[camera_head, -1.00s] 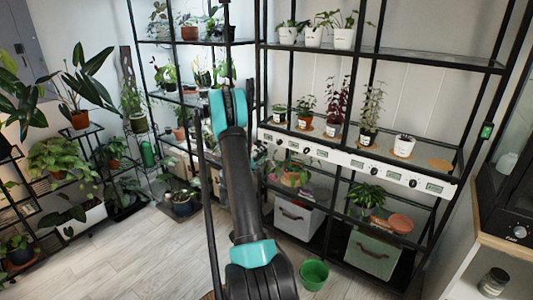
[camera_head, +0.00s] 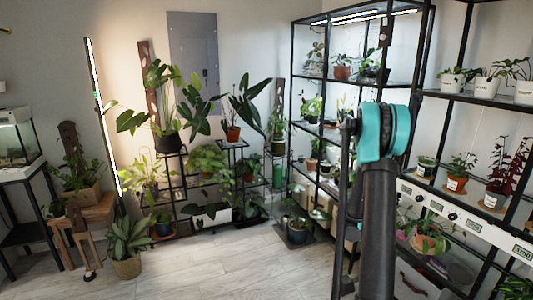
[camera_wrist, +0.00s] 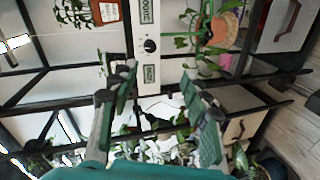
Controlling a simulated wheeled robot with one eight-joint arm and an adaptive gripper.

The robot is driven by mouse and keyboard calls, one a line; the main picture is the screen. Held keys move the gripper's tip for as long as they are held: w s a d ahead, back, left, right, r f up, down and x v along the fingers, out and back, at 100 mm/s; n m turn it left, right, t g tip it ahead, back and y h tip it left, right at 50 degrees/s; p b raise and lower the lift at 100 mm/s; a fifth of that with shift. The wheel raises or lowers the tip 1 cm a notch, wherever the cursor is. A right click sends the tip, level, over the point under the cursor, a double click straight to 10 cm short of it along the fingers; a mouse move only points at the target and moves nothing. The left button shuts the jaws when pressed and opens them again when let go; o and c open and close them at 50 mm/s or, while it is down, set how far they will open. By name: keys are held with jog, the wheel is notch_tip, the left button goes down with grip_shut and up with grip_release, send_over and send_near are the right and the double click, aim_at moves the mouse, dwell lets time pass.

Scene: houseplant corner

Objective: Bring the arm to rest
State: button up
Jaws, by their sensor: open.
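My gripper shows in the wrist view (camera_wrist: 160,100). Its two fingers stand apart, with nothing between them. Behind the fingers are a black shelf frame, a white control strip (camera_wrist: 146,45) and potted plants. In the head view my arm rises at the right of centre, in front of the black shelving (camera_head: 408,140). The gripper's fingers cannot be made out in the head view.
A black rack with potted plants (camera_head: 205,160) stands against the back wall. A tall light bar (camera_head: 103,120) and a basket plant (camera_head: 127,268) are at the left. The wooden floor (camera_head: 230,265) is clear in the middle.

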jog(key=s+a+f+m+g+y, duration=0.1)
jog(key=s+a+f+y, duration=0.3)
jog(key=s+a+y, duration=1)
jog(key=s+a+m, duration=0.1)
jog(key=s+a, duration=1.6)
jog(key=a, duration=0.3)
jog(key=shift+s+f+g, duration=0.2)
jog(key=shift+s+g, duration=0.1)
jog(key=shift+g, duration=0.1)
jog(key=shift+c, duration=0.6)
